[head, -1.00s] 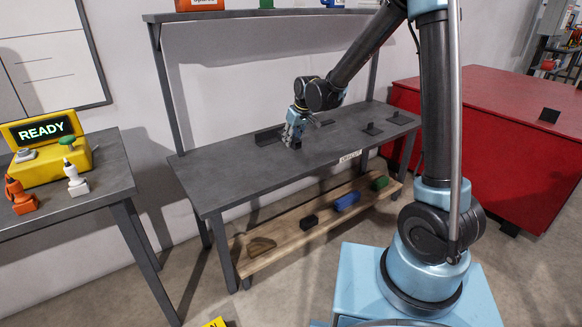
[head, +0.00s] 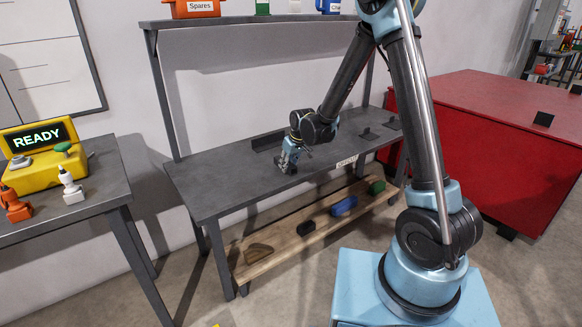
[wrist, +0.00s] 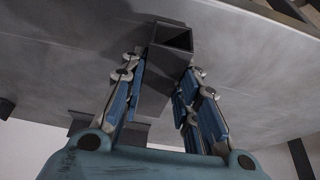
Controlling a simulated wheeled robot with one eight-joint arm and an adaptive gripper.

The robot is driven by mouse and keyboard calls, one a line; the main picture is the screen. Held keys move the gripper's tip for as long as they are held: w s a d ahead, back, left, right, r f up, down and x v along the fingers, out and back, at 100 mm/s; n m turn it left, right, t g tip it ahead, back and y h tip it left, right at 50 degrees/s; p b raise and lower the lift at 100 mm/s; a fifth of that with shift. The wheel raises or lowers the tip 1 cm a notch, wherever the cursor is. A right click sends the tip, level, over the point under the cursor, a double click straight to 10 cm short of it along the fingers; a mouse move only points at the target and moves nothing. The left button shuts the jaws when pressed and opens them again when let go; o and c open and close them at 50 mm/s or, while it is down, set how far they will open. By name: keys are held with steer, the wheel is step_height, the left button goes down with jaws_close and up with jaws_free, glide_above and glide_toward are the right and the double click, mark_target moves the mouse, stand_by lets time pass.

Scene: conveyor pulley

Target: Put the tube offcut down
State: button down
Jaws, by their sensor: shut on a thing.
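The tube offcut (wrist: 160,75) is a dark grey, square, hollow tube, shown in the wrist view with one open end facing the camera. My gripper (wrist: 160,90) is shut on it, with a blue finger pad on each side. In the head view my gripper (head: 287,165) is low over the front half of the grey workbench (head: 225,185). The offcut is mostly hidden by the gripper there. I cannot tell whether it touches the bench top.
A dark angle piece (head: 265,142) lies at the back of the bench, and a small dark bracket (head: 368,133) stands to the right. The left bench top is clear. A wooden lower shelf (head: 290,238) holds several blocks. A red cabinet (head: 480,130) stands right.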

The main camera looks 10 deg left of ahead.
steer(key=shift+f, duration=0.3)
steer(key=c, duration=1.2)
jaws_free()
steer(key=shift+v, duration=6.05)
